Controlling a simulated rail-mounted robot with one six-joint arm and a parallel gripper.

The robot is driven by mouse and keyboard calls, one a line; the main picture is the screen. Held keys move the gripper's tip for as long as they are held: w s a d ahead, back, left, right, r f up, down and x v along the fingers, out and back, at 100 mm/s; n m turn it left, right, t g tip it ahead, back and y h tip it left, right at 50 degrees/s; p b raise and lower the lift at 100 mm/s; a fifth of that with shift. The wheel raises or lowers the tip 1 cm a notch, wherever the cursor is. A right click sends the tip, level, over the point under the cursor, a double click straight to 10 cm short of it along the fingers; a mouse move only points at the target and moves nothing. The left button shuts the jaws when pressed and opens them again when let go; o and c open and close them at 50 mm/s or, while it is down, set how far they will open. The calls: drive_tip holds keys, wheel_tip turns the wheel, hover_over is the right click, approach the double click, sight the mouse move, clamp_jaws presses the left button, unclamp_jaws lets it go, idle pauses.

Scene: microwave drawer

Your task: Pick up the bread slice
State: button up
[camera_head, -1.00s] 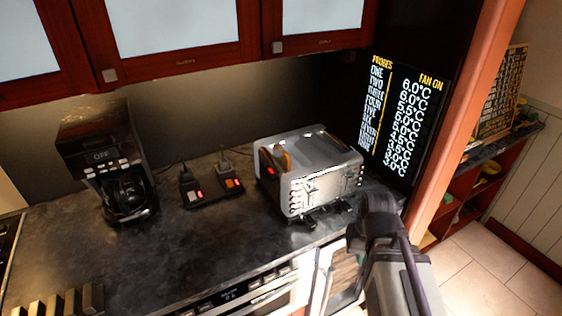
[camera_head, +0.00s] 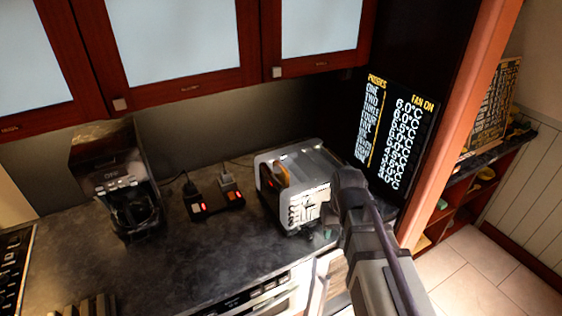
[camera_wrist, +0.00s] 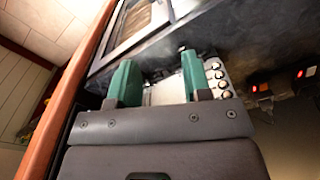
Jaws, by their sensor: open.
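A brown bread slice (camera_head: 281,173) stands in a slot at the left end of the silver toaster (camera_head: 303,207) on the counter in the head view. In the wrist view I cannot make out the bread. My gripper (camera_wrist: 158,75) has two green fingers, spread apart with nothing held between them. Part of the silver toaster (camera_wrist: 217,76), with its round knobs, shows beyond and beside the right finger. In the head view my arm covers the toaster's right end and most of the gripper.
Left of the toaster, a dark double-switch unit (camera_head: 215,200) and a black coffee maker (camera_head: 122,185) stand on the dark counter (camera_head: 185,262). Wall cabinets (camera_head: 180,45) hang above. A black display board (camera_head: 396,135) and a wooden post (camera_head: 450,130) stand to the right.

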drive_tip(key=w+a+r+n+t+y+p, duration=0.1)
drive_tip(key=w+a+r+p, duration=0.2)
drive_tip(key=w+a+r, duration=0.4)
drive_tip(key=w+a+r+n+t+p, duration=0.15)
drive_tip(key=w+a+r+p, duration=0.3)
drive_tip(key=w, duration=0.45)
drive_tip(key=n+t+y+b, duration=0.1)
drive_tip(key=n+b, duration=0.2)
approach(281, 166)
drive_tip(key=shift+m, duration=0.25)
drive_tip(key=b+x, duration=0.4)
drive_tip(key=x, duration=0.1)
drive_tip(key=shift+w+d, duration=0.15)
drive_tip(key=shift+w, duration=0.3)
drive_tip(key=shift+r, duration=0.2)
drive_tip(key=b+x, duration=0.3)
drive_tip(key=s+b+x, duration=0.1)
drive_tip(key=b+x, duration=0.1)
drive_tip(key=shift+w+f, duration=0.15)
drive_tip(key=shift+f, duration=0.2)
drive_tip(key=shift+r, duration=0.3)
drive_tip(key=shift+c, duration=1)
clamp_jaws()
